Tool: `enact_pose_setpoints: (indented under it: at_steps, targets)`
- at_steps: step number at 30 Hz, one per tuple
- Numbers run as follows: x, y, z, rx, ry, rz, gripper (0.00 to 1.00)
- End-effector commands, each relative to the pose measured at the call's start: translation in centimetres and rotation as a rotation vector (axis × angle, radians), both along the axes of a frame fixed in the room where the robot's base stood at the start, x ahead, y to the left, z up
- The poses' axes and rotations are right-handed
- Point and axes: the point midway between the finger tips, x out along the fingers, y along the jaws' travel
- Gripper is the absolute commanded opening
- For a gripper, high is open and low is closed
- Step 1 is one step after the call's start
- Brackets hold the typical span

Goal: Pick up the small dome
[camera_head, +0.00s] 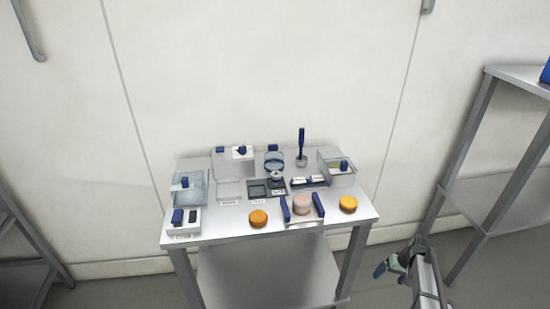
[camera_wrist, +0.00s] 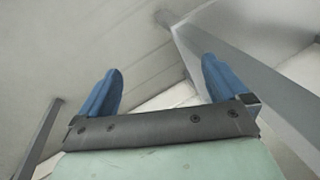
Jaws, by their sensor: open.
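A small clear dome-like cover (camera_head: 274,162) with a blue knob on top stands at the back middle of the metal table (camera_head: 225,232); it is too small to make out well. A small grey rounded piece (camera_head: 277,177) sits just in front of it by a dark square tray (camera_head: 257,189). I cannot tell for certain which of the two is the small dome. My gripper (camera_head: 381,271) is low at the right, beyond the table's right edge and far from both. In the wrist view my gripper (camera_wrist: 162,80) shows two blue fingers spread apart with nothing between them.
Clear boxes stand at the table's left (camera_head: 190,188) and right (camera_head: 336,169). A blue-handled tool (camera_head: 301,143) stands upright at the back. Orange discs (camera_head: 258,218) (camera_head: 348,204) flank a pink round (camera_head: 301,204) between blue bars at the front. A metal shelf (camera_head: 520,82) stands right.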

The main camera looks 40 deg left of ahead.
Motion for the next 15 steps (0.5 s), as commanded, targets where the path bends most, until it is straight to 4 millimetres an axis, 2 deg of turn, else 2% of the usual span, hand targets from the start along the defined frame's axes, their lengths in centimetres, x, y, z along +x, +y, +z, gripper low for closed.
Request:
enact_pose_setpoints:
  at_steps: [1, 3, 11, 15]
  targets:
    - [2.5, 1.5, 1.7, 0.018, -0.028, 0.021, 1.0]
    - [4.9, 3.2, 3.9, 0.04, -0.062, 0.05, 1.0]
    - [12.7, 10.1, 13.7, 0.123, -0.19, 0.161, 1.0]
    - [16.2, 14.0, 19.7, 0.169, -0.259, 0.222, 1.0]
